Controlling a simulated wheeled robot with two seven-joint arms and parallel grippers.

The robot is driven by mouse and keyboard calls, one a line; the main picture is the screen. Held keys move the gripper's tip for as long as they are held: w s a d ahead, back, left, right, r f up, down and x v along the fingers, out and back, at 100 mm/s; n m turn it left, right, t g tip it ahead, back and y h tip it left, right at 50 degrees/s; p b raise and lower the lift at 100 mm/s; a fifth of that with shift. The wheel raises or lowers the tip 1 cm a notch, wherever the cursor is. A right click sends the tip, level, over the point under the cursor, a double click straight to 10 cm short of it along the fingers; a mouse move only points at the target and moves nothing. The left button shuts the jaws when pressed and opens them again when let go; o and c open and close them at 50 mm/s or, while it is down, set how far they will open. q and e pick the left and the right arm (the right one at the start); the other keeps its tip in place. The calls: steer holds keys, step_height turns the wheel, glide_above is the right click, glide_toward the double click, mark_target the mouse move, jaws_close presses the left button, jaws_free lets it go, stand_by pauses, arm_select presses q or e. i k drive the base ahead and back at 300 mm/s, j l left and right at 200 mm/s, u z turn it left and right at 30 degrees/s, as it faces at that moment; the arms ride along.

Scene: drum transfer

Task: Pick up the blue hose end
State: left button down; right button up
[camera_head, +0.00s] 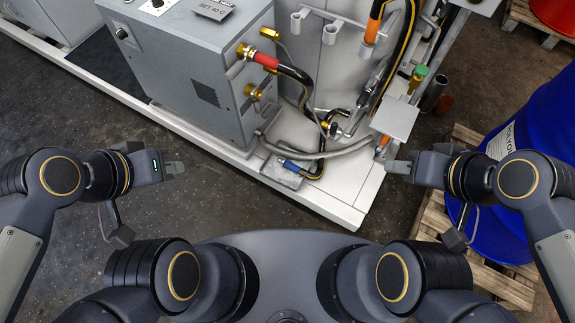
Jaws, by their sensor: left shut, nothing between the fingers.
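The blue hose end (289,166) lies low on the pale machine platform, over a small grey plate (281,176) near its front edge. A black hose with a yellow band runs from it. My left gripper (177,168) is shut and empty over the dark floor, to the left of the blue end and well apart from it. My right gripper (396,167) is to the right of the blue end, near the platform's right edge, also apart from it. Its fingers are seen side-on, so I cannot tell whether they are open.
A grey cabinet (190,65) stands behind, with a red hose coupling (266,60) at its upper brass port and a free brass port (253,92) below. A blue drum (540,120) stands on a wooden pallet (510,284) at right. Open floor lies left of the platform.

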mark_target(289, 164)
steer(key=i+j+z, duration=0.1)
steer(key=j, duration=0.25)
steer(key=i+j+z, duration=0.1)
steer(key=i+j, duration=0.15)
steer(key=i+j+z, duration=0.15)
steer(key=j, duration=0.3)
steer(key=i+j+z, duration=0.1)
steer(key=j, duration=0.3)
steer(key=i+j+z, duration=0.1)
steer(key=j, duration=0.3)
steer(key=i, duration=0.05)
